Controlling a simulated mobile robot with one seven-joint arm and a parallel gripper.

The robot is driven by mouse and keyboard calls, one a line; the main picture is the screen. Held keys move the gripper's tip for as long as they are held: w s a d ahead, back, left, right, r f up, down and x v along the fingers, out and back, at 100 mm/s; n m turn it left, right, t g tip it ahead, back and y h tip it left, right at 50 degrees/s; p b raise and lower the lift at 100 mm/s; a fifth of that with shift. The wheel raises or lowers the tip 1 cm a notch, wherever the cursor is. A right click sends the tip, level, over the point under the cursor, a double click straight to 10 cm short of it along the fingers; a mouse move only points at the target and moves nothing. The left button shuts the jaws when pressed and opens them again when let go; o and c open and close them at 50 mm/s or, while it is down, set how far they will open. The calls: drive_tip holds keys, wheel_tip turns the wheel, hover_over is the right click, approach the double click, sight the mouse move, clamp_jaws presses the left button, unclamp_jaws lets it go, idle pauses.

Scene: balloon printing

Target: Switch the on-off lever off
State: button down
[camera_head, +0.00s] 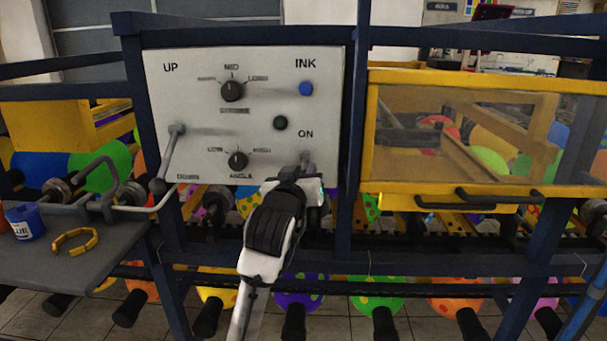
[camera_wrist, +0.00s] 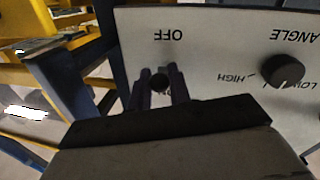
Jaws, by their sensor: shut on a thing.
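The control panel (camera_head: 190,85) faces me, with ON printed at its lower right. The on-off lever's grey mount (camera_head: 306,158) shows just below ON; my gripper (camera_head: 308,188) hides most of the rest. In the wrist view the panel appears upside down, and the OFF label (camera_wrist: 169,35) shows clear of the fingers. The lever's dark round end (camera_wrist: 159,82) sits between the two fingers of my gripper (camera_wrist: 161,72). The gripper is shut on the lever. The lever's exact tilt is hard to tell.
The angle knob (camera_head: 238,160) is left of my gripper; it also shows in the wrist view (camera_wrist: 282,70). A bent grey handle (camera_head: 170,160) sticks out at the panel's left. A blue post (camera_head: 354,110) and a yellow-framed window (camera_head: 480,125) stand to the right.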

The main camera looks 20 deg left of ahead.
drive_tip(key=shift+w+f+t+b, duration=0.1)
drive_tip(key=shift+f+t+b, duration=0.3)
drive_tip(key=shift+b, duration=0.75)
drive_tip(key=shift+f+b, duration=0.1)
drive_tip(key=shift+b, duration=0.4)
drive_tip(key=shift+r, duration=0.2)
drive_tip(key=c, duration=1.4)
unclamp_jaws()
drive_tip(key=shift+o, duration=0.2)
drive_tip(key=s+d+f+b, duration=0.1)
drive_tip(key=s+b, duration=0.2)
drive_tip(key=s, duration=1)
drive_tip(key=shift+s+d+f, duration=0.2)
drive_tip(key=shift+s+f, duration=0.15)
